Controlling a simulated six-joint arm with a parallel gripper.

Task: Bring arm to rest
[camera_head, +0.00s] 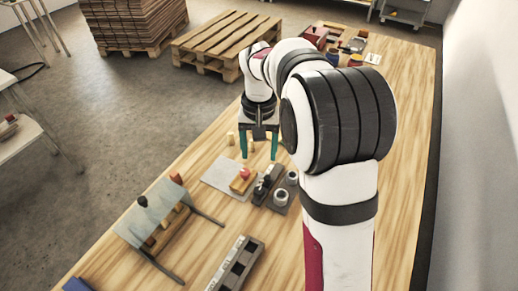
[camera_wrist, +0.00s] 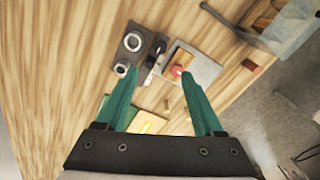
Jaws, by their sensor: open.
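My gripper (camera_head: 258,148) is open, its two teal fingers pointing down above the wooden table (camera_head: 410,110). In the wrist view, my gripper (camera_wrist: 160,80) shows the fingers wide apart with nothing held between them. A grey plate (camera_head: 217,172) lies on the table in front of the gripper, with a wooden block (camera_head: 238,186) carrying a red knob on it. A dark holder (camera_head: 268,200) with pale rings stands beside it. These also show beyond the fingertips in the wrist view, the dark holder (camera_wrist: 128,58) at left and the plate (camera_wrist: 208,72) at right.
A rack with a translucent panel (camera_head: 148,212) stands at the table's left edge. A slotted dark tray (camera_head: 236,265) lies near the front. Small pale pegs (camera_head: 230,138) stand near the fingers. Containers (camera_head: 314,37) sit at the far end. A wall (camera_head: 480,130) runs along the right.

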